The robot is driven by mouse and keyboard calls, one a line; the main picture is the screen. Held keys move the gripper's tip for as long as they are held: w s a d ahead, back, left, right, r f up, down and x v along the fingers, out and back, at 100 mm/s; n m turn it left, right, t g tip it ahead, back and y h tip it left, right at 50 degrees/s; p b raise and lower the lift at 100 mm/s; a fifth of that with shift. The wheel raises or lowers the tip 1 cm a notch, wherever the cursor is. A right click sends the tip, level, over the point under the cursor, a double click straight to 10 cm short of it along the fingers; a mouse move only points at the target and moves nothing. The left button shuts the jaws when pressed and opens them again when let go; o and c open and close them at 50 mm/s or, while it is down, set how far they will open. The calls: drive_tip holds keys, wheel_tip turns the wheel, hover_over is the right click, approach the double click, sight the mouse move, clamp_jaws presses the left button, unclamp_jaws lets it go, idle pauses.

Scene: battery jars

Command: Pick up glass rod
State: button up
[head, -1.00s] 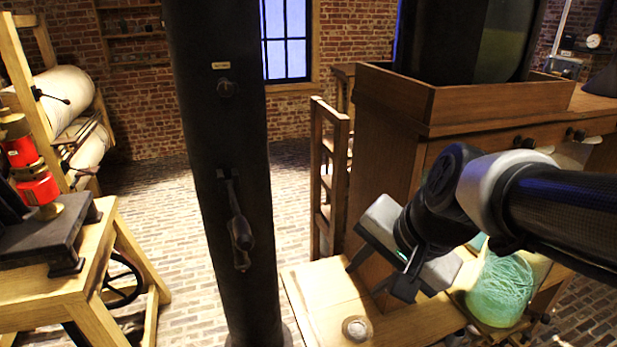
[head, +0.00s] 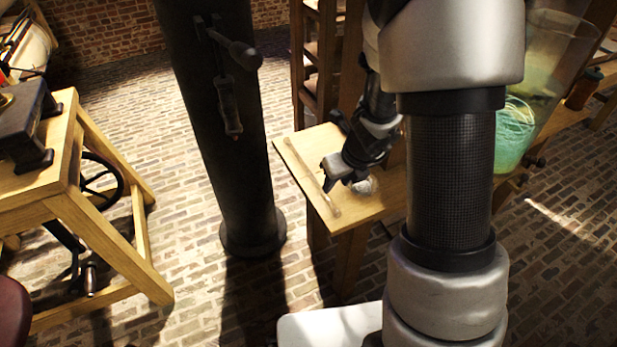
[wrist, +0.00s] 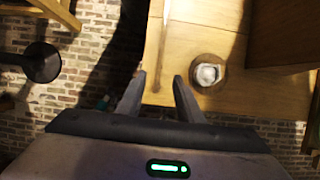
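A thin, pale, see-through rod, which looks like the glass rod (wrist: 164,32), lies on a light wooden board (wrist: 195,25) in the wrist view. In the head view it shows faintly as a thin line (head: 317,177) near the left side of the board (head: 300,150). My gripper (wrist: 159,76) is open and empty, with its two fingers apart. In the wrist view the rod's line runs down toward the gap between the fingertips. In the head view my gripper (head: 330,174) is above the board, just right of the rod. Its height over the rod is hard to tell.
A small round glass piece (wrist: 207,73) sits on the board right of the fingers. A dark column (head: 210,130) stands left of the board. A glass jar with greenish contents (head: 513,135) is at the right. Brick floor lies below.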

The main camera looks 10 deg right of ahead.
sight(327, 197)
drive_tip(key=b+x, duration=0.5)
drive_tip(key=x, duration=0.5)
drive_tip(key=shift+r, duration=0.2)
clamp_jaws()
